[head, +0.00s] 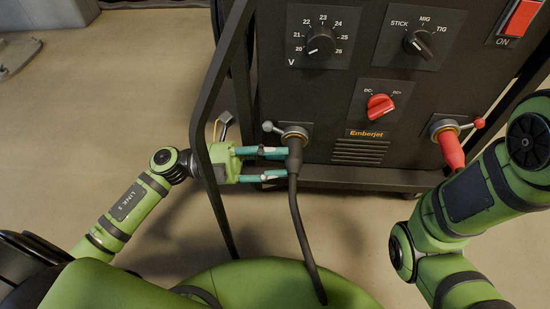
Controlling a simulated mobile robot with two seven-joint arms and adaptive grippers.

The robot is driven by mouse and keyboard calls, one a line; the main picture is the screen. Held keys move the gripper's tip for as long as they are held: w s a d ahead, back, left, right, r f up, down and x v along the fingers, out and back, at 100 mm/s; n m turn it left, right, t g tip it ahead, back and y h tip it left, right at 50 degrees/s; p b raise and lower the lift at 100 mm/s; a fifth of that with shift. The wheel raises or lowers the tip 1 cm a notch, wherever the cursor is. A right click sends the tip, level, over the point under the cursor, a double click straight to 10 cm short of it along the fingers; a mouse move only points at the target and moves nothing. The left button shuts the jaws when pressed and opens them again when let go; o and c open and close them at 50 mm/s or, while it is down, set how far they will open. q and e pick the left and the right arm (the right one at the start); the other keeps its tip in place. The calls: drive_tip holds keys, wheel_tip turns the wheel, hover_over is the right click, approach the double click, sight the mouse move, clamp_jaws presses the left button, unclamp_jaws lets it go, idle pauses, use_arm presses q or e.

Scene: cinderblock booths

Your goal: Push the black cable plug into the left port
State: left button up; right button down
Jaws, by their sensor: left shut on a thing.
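The black cable plug (295,155) is at the left port (294,132), a brass-coloured ring on the lower left of the black welding machine's front. Its tip meets the ring; how deep it sits I cannot tell. Its black cable (302,240) hangs down towards my base. My left gripper (284,164) comes in from the left with its teal fingers shut on the plug, just below the port. My right arm is on the right, but its gripper is out of view.
A red plug (452,150) is at the right port (444,128). Small levers (267,126) stand beside the ports. A dark frame bar (207,165) of the machine rises close to my left wrist. The floor (110,100) at left is mostly clear.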

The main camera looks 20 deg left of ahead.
use_arm(q)
drive_tip(key=shift+w, duration=0.15)
drive_tip(key=o, duration=1.2)
drive_tip(key=shift+a, duration=0.15)
drive_tip(key=v, duration=1.1)
drive_tip(key=shift+a+f, duration=0.1)
drive_tip(key=shift+a, duration=0.25)
